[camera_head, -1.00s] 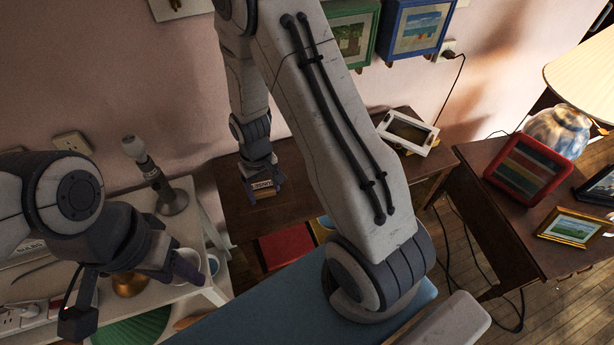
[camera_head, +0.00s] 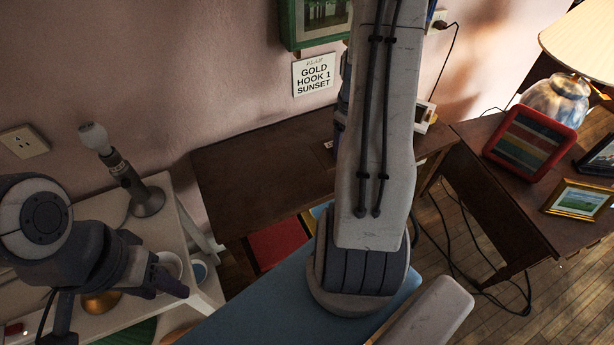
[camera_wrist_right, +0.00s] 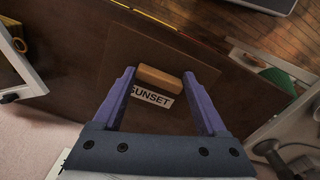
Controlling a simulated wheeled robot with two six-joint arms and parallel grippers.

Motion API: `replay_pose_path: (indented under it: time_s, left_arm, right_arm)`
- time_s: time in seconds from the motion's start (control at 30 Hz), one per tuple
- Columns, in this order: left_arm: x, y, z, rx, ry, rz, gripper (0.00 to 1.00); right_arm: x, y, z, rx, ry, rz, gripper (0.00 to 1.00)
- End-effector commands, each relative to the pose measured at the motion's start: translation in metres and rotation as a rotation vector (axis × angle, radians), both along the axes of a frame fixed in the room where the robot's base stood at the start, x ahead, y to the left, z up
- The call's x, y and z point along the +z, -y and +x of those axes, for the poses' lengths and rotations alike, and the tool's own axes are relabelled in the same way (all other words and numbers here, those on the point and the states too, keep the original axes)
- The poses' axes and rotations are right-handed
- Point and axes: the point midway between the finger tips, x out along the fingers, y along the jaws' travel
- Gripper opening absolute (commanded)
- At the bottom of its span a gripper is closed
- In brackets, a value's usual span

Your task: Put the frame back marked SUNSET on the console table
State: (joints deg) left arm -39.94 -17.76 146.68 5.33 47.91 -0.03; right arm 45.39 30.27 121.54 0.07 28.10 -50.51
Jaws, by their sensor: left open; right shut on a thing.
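The frame back marked SUNSET (camera_wrist_right: 127,52) is a flat brown board with a small wooden grip block (camera_wrist_right: 160,78) and a white label. My right gripper (camera_wrist_right: 160,84) has its two purple fingers shut on the ends of that block. The board is over the dark console table (camera_wrist_right: 62,62); I cannot tell whether it touches. In the head view the console table (camera_head: 255,175) stands against the wall, and my right arm hides most of the frame back and that gripper. My left gripper (camera_head: 165,284) is open and empty over the white table at the left.
A pale frame (camera_head: 425,113) lies at the console table's right end. A lamp-like stand (camera_head: 140,190) and cups are on the white shelf (camera_head: 90,212). The console's left part is bare. A side table (camera_head: 490,200) holds several frames.

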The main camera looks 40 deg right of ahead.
Motion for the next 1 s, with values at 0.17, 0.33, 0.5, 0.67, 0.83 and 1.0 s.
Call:
replay_pose_path:
  time_s: [0.17,0.33,0.5,0.67,0.83,1.0]
  left_arm:
    - [0.006,0.000,0.000,0.000,0.000,0.000,0.50]
    - [0.009,0.000,0.000,0.000,0.000,0.000,0.50]
    - [0.010,0.000,0.000,0.000,0.000,0.000,0.50]
    - [0.011,0.000,0.000,0.000,0.000,0.000,0.50]
    - [0.013,0.000,0.000,0.000,0.000,0.000,0.50]
    - [0.013,0.000,0.000,0.000,0.000,0.000,0.50]
  right_arm:
    - [-0.024,-0.040,0.022,0.010,-0.005,0.005,0.20]
    - [-0.045,-0.071,0.040,0.009,-0.004,0.004,0.20]
    - [-0.057,-0.085,0.049,0.005,-0.002,0.001,0.20]
    - [-0.072,-0.088,0.050,0.002,-0.004,0.003,0.20]
    - [-0.094,-0.087,0.050,0.002,-0.003,0.002,0.20]
    - [-0.098,-0.087,0.051,0.002,0.000,0.000,0.20]
